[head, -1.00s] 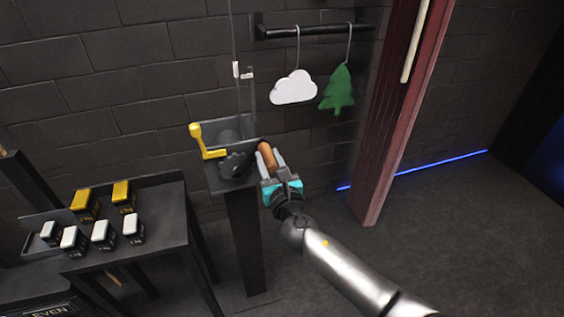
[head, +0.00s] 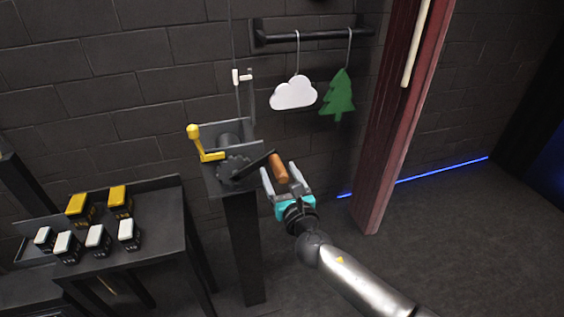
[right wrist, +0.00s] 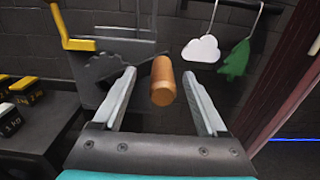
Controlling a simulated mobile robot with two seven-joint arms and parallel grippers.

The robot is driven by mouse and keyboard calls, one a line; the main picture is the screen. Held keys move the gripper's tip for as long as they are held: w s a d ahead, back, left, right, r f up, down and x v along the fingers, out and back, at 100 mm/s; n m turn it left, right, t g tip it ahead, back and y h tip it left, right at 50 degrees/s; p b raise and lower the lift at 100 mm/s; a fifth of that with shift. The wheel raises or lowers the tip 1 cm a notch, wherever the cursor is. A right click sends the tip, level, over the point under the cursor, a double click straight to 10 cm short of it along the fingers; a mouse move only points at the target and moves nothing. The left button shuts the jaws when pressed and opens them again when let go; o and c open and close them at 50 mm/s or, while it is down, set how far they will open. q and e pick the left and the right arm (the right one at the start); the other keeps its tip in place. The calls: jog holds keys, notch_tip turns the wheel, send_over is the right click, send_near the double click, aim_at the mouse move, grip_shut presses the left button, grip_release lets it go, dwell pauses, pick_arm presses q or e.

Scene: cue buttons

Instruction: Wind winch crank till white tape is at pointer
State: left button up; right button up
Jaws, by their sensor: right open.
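The winch (head: 228,160) stands on a dark post by the brick wall, with a yellow lever (head: 200,145) at its left. Its black crank arm (head: 253,166) points right and slightly up, ending in an orange-brown wooden handle (head: 278,168). My right gripper (head: 280,182) is open, its fingers on either side of the handle. In the right wrist view the handle (right wrist: 163,82) shows between the fingers with a gap on both sides. White tape (head: 235,77) on the rope is close beside the pale pointer (head: 247,76), at nearly the same height. My left gripper is out of view.
A white cloud (head: 293,92) and a green tree (head: 338,96) hang from a black rail (head: 313,35) above right. A dark table (head: 160,217) with yellow-topped and white-topped blocks stands left. A reddish post (head: 395,130) stands right. Floor is clear at right.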

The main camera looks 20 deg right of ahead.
jog(key=s, duration=0.4)
jog(key=shift+s+d+r+p, duration=0.1)
jog(key=shift+s+p, duration=0.15)
jog(key=shift+p, duration=0.15)
jog(key=s, duration=0.4)
jog(key=shift+s, duration=0.35)
jog(key=s+d+f+m+g+h+b, duration=0.1)
jog(key=s+d+f+m+g+b, duration=0.25)
jog(key=f, duration=0.75)
jog(key=s+d+f+m+g, duration=0.1)
jog(key=s+f+m+g, duration=0.35)
jog(key=f, duration=0.75)
jog(key=s+d+f+m+g+h+b, duration=0.15)
jog(key=s+f+m, duration=0.25)
jog(key=f+m, duration=0.55)
jog(key=s+f+m+g+b, duration=0.1)
jog(key=s+f+m, duration=0.4)
jog(key=s, duration=0.5)
jog(key=s+a+f+m+g+y+b, duration=0.1)
jog(key=s+f+m+g, duration=0.3)
jog(key=s+f, duration=0.5)
jog(key=s+f+m+g+y+b, duration=0.1)
jog(key=s+f+m+g+b, duration=0.1)
jog(key=s+f+m, duration=0.5)
jog(key=s, duration=0.4)
jog(key=shift+a, duration=0.35)
jog(key=shift+m+g, duration=0.25)
